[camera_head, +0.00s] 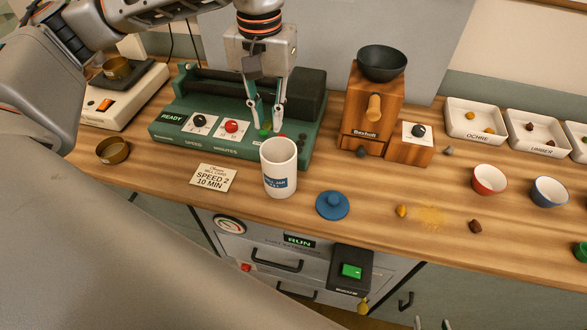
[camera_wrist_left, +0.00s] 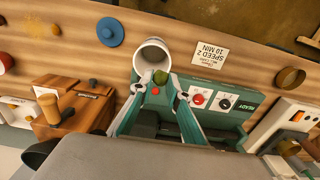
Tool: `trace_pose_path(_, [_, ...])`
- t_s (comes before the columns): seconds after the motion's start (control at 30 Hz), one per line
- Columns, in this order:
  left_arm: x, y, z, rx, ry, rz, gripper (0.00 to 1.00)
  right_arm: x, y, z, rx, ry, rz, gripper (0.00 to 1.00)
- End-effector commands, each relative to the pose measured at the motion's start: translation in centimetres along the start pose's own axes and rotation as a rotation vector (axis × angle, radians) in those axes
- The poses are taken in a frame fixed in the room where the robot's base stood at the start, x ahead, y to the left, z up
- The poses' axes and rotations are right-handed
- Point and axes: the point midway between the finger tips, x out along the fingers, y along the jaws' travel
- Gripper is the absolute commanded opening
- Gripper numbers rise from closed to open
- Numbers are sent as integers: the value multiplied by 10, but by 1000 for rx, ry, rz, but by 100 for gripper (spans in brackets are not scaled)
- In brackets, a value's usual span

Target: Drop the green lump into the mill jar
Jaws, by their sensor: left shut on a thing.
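My left gripper (camera_head: 265,122) is shut on a small green lump (camera_head: 265,130). The lump also shows between the fingertips in the left wrist view (camera_wrist_left: 160,77). The white mill jar (camera_head: 279,180) with a blue label stands upright and open on the wooden table. The gripper and lump are just behind the jar's rim in the head view, close to its mouth. In the left wrist view the lump overlaps the near rim of the jar (camera_wrist_left: 152,52); I cannot tell the height between them. Two pale fingertips of my right gripper (camera_head: 432,322) show apart at the bottom edge.
A green roller mill (camera_head: 165,133) stands behind the jar. A blue lid (camera_head: 332,205) lies right of it, a speed card (camera_head: 213,178) left. A wooden grinder (camera_head: 372,110), labelled trays (camera_head: 473,135), a red bowl (camera_head: 488,180) and a blue bowl (camera_head: 549,192) stand to the right.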

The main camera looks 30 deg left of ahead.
Motion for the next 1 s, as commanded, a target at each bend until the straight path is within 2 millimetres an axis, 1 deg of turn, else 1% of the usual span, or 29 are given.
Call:
trace_pose_path(0.17, [16,0,1,0,-5,0,2,0,-2,0,4,0,-1,40])
trace_pose_path(0.3, [32,0,1,0,-5,0,2,0,-4,-1,7,1,-4,40])
trace_pose_path(0.5, [50,0,0,0,-3,0,2,0,-6,-1,8,2,-6,40])
trace_pose_path(0.7, [58,0,0,0,-1,1,2,0,-5,-1,7,2,-6,40])
trace_pose_path(0.93, [58,0,0,0,0,0,2,0,-2,0,-2,0,-5,40])
trace_pose_path(0.97, [58,0,0,0,0,0,19,0,-2,0,-3,0,-5,40])
trace_pose_path(1.0, [58,0,0,0,0,0,29,0,-1,1,-5,0,-4,40])
